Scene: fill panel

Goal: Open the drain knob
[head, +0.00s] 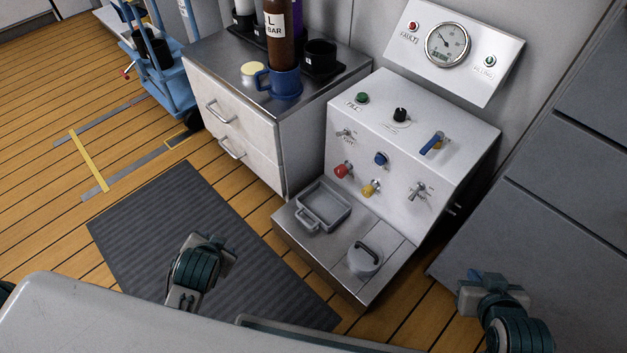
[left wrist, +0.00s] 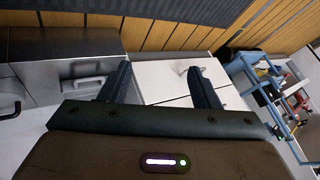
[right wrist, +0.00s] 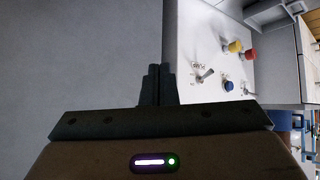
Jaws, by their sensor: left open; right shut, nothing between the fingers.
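The grey fill panel (head: 400,115) carries a red knob (head: 342,170), a yellow knob (head: 371,188), a blue knob (head: 381,159), a black knob (head: 400,115) and a blue lever (head: 433,143). The labels are too small to tell which is the drain knob. The right wrist view shows the yellow knob (right wrist: 235,46), red knob (right wrist: 251,54) and blue knob (right wrist: 227,85) right of the fingers. My right gripper (right wrist: 158,72) is shut and empty, apart from the knobs. My left gripper (left wrist: 160,82) is open and empty, away from the panel.
A gauge box (head: 455,52) stands behind the panel. A tray (head: 322,206) and a lidded grey pot (head: 364,259) sit on the ledge in front. A drawer cabinet (head: 240,133) with a blue mug (head: 286,84) stands left. A dark mat (head: 150,220) covers floor; grey cabinets (head: 560,185) stand right.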

